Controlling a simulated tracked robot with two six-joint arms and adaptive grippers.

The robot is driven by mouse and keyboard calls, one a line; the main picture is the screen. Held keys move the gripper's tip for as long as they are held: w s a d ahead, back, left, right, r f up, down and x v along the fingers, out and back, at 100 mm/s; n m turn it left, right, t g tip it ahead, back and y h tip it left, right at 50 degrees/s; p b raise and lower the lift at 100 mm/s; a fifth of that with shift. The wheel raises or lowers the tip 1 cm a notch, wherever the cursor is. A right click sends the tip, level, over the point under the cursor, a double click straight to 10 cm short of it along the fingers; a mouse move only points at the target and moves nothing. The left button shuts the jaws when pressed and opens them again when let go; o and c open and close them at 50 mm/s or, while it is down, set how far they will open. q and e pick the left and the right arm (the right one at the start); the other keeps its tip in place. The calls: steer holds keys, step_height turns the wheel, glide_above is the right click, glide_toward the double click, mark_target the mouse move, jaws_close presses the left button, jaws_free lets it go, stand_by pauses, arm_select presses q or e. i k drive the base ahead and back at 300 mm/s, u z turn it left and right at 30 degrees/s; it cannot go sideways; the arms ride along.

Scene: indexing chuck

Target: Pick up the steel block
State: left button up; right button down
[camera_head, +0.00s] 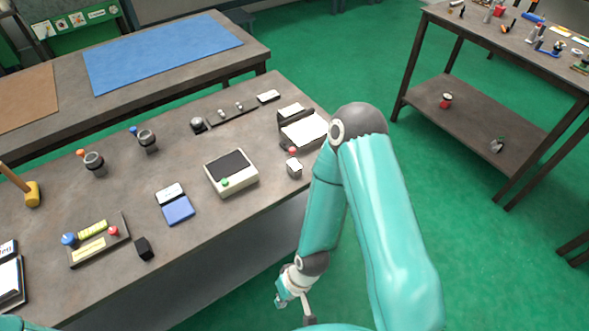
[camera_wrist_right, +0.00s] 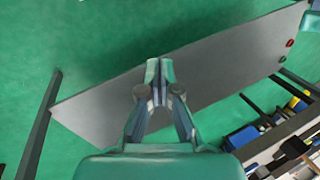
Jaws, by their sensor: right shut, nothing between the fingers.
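A small pale metallic block (camera_head: 294,168) stands near the right edge of the workbench (camera_head: 235,245), just below a red knob. It may be the steel block, but I cannot tell for sure. A small black block (camera_head: 144,249) lies near the front edge. My right gripper (camera_head: 281,301) hangs low over the floor, in front of the bench and well away from both blocks. In the right wrist view its fingertips (camera_wrist_right: 160,69) meet, with nothing between them. My left gripper is out of view.
Two round chuck-like fixtures (camera_head: 94,161) (camera_head: 148,139) and a box with a dark top (camera_head: 231,172) stand on the bench. A blue pad (camera_head: 178,211) lies in front. A shelved table (camera_head: 480,115) stands at right. Green floor separates the tables.

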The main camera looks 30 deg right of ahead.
mark_target(293, 167)
steer(key=z, duration=1.35)
steer(key=i, duration=0.15)
steer(key=u, duration=3.05)
steer(key=k, duration=1.15)
steer(key=z, duration=1.15)
steer(key=i, duration=1)
steer(key=z, duration=0.05)
